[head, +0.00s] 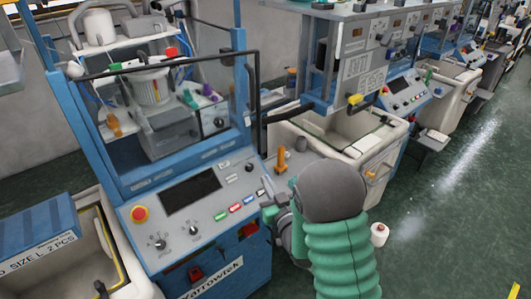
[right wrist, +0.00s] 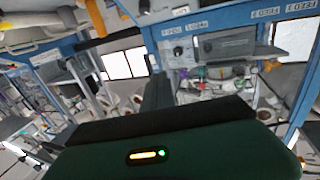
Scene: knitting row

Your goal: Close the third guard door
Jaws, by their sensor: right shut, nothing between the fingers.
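The nearest blue knitting machine (head: 215,270) stands left of centre in the head view. A black-framed clear guard door (head: 170,62) is at its upper front; machine parts show around and through it. I cannot tell how far open it is, or which machine is third. My right gripper (head: 268,203) is low beside the right end of that machine's control panel (head: 190,190), below the guard and apart from it. It is shut and empty; my forearm partly hides it. My left gripper is out of view.
Cream bins stand left (head: 105,250) and right (head: 345,150) of the machine. A blue box (head: 40,225) is at lower left. More machines (head: 400,90) recede to the upper right. A white cone (head: 380,233) is right of my arm. The green floor (head: 450,220) is open at right.

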